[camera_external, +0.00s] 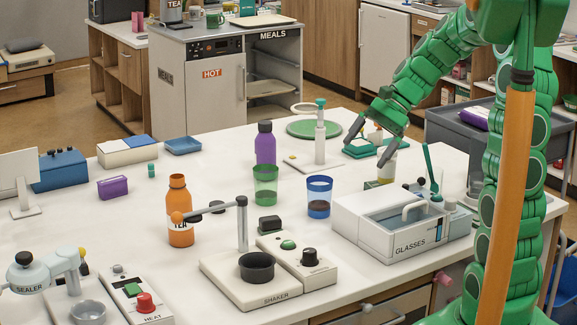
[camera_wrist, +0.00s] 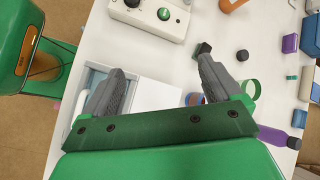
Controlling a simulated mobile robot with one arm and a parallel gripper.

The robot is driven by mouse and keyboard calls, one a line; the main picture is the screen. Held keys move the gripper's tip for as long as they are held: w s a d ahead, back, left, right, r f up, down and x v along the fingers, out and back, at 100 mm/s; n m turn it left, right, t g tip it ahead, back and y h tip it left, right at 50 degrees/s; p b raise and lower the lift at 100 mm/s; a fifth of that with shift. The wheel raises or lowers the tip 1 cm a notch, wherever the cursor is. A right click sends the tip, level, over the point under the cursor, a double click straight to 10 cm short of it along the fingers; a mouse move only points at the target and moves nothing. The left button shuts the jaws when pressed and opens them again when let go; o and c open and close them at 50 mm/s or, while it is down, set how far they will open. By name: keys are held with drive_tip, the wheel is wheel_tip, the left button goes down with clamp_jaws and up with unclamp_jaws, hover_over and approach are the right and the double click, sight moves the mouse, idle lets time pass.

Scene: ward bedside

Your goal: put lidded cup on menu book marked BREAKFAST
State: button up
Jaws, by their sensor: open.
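My gripper (camera_external: 370,142) is open and empty, pointing down above the far right part of the white table. In the wrist view its two fingers (camera_wrist: 160,65) are spread wide with nothing between them. A small pale container with a yellowish label (camera_external: 387,168) stands just below the gripper; I cannot tell whether it is the lidded cup. A flat green item (camera_external: 358,150) lies behind the fingers, partly hidden. No marking BREAKFAST is readable in either view, so I cannot pick out the menu book.
The GLASSES basin (camera_external: 400,240) stands near the front right edge. A blue cup (camera_external: 318,197), a green cup (camera_external: 265,185), a purple bottle (camera_external: 265,143) and an orange bottle (camera_external: 180,210) stand mid-table. The shaker (camera_external: 265,285) is in front.

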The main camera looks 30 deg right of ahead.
drive_tip(key=s+a+n+g+h, duration=0.1)
drive_tip(key=s+n+h, duration=0.15)
drive_tip(key=s, duration=0.45)
drive_tip(key=s+a+n+g+h, duration=0.15)
drive_tip(key=s+n, duration=0.25)
drive_tip(key=s, duration=0.4)
drive_tip(key=s+d+f+n+h, duration=0.2)
drive_tip(key=s+d+n+h, duration=0.2)
drive_tip(key=s, duration=0.9)
drive_tip(key=shift+s+d+n, duration=0.15)
drive_tip(key=shift+d+n, duration=0.4)
drive_tip(key=shift+d, duration=0.15)
